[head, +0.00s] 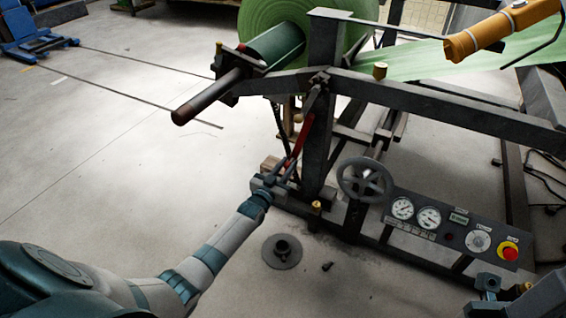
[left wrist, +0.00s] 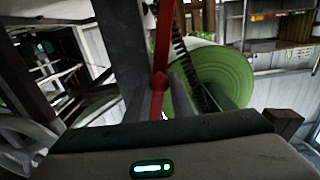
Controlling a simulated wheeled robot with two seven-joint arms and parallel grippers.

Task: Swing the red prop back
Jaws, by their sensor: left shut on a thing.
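The red prop (head: 302,136) is a thin red bar beside the dark upright post of the roll stand in the head view. It leans, with its lower end towards my left gripper. My left gripper (head: 283,171) is shut on the lower part of the red prop, at the left side of the post. In the left wrist view the red prop (left wrist: 162,45) runs down from the top edge to a round red boss. The fingertips and exact grip are hard to see there.
A green roll (head: 262,17) sits above on the stand, with its shaft (head: 208,96) jutting left. A grey handwheel (head: 365,180) and a gauge panel (head: 450,226) lie right of the gripper. A round grey disc (head: 282,251) lies on the floor. Floor at left is open.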

